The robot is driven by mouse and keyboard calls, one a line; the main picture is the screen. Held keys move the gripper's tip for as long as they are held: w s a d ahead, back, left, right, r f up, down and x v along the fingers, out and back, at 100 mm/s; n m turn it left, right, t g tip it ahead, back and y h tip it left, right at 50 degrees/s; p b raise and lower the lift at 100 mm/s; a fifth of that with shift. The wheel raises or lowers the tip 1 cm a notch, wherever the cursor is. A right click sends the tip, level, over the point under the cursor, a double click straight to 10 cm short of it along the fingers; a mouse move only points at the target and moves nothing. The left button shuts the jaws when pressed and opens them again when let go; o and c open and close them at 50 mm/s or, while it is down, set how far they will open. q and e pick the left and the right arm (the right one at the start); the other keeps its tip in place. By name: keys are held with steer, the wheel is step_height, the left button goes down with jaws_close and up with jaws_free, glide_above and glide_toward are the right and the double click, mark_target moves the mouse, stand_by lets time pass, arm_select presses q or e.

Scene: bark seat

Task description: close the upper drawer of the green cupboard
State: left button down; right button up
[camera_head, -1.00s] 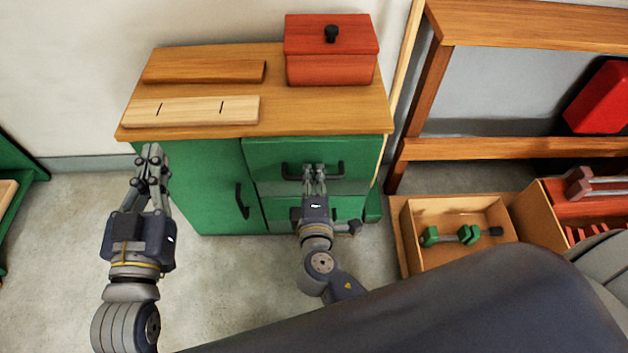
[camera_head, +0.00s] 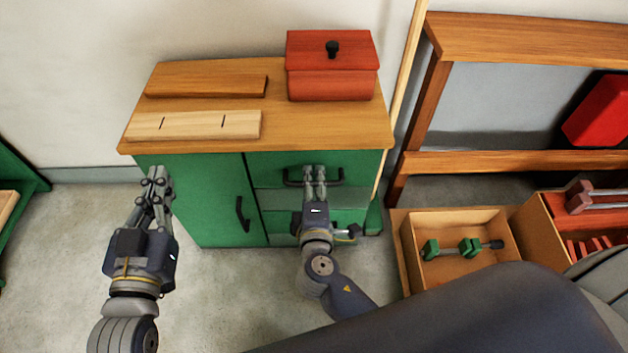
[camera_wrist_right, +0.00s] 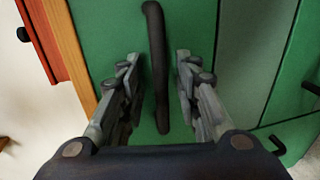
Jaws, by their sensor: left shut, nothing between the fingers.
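The green cupboard (camera_head: 205,205) stands against the wall under a wooden top. Its upper drawer (camera_head: 270,170) is at the top right, with a black bar handle (camera_head: 338,178). The drawer front looks close under the top; I cannot tell whether it is fully flush. My right gripper (camera_head: 314,175) is at this handle. In the right wrist view its fingers (camera_wrist_right: 157,85) are open, one on each side of the handle (camera_wrist_right: 156,60), with visible gaps. My left gripper (camera_head: 157,178) is shut and empty, in front of the cupboard's left side.
A red box (camera_head: 331,85) and two wooden pieces (camera_head: 205,87) (camera_head: 195,125) lie on the cupboard top. A door handle (camera_head: 243,214) is left of the drawers. An open wooden box (camera_head: 408,245) with green-ended dumbbell-like object stands right, below a wooden frame (camera_head: 500,162).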

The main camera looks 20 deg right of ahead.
steer(key=v, duration=1.1)
steer(key=shift+s+r, duration=0.15)
steer(key=shift+s, duration=0.2)
